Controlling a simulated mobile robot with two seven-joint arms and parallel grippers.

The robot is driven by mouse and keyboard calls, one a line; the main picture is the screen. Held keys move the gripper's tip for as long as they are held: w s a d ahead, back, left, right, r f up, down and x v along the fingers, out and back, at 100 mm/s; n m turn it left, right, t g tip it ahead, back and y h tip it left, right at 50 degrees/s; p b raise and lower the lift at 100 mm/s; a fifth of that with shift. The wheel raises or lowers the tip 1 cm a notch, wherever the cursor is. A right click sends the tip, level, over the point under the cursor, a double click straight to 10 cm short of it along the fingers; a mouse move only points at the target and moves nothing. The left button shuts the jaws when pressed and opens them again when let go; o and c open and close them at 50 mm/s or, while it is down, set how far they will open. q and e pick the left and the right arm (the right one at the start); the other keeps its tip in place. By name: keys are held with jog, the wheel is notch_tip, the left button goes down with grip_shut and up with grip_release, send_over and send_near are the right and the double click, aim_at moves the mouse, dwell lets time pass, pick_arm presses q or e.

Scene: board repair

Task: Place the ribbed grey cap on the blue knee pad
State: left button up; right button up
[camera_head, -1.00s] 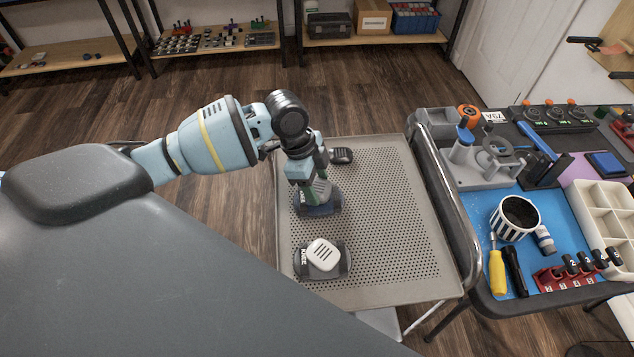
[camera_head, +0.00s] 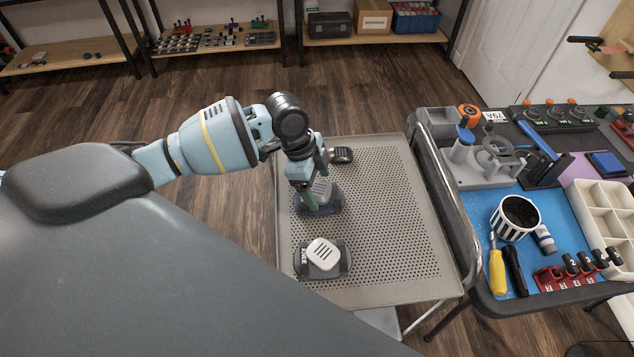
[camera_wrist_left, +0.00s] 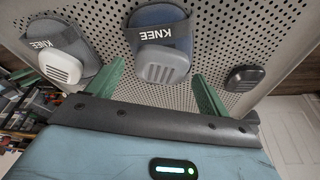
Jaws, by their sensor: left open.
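The ribbed grey cap (camera_wrist_left: 166,65) rests on the blue knee pad (camera_wrist_left: 157,15), over its lower part in the left wrist view. The cap (camera_head: 322,188) and the blue pad (camera_head: 331,203) also show in the head view, partly hidden by my gripper. My left gripper (camera_wrist_left: 158,69) is open, with one green finger on each side of the grey cap and visible gaps between. In the head view my left gripper (camera_head: 318,182) is low over the pad. My right gripper is not in view.
A second, grey knee pad (camera_head: 342,265) with a white ribbed cap (camera_head: 322,253) lies nearer on the perforated tray (camera_head: 400,240). A black ribbed cap (camera_head: 342,155) lies at the tray's far edge. The tray's right side is clear. A cluttered workbench (camera_head: 470,215) stands to the right.

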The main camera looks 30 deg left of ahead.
pick_arm(q)
jog(key=p+v, duration=0.1)
jog(key=v, duration=1.1)
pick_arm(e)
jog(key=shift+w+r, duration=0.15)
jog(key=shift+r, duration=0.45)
pick_arm(q)
jog(key=shift+c, duration=0.3)
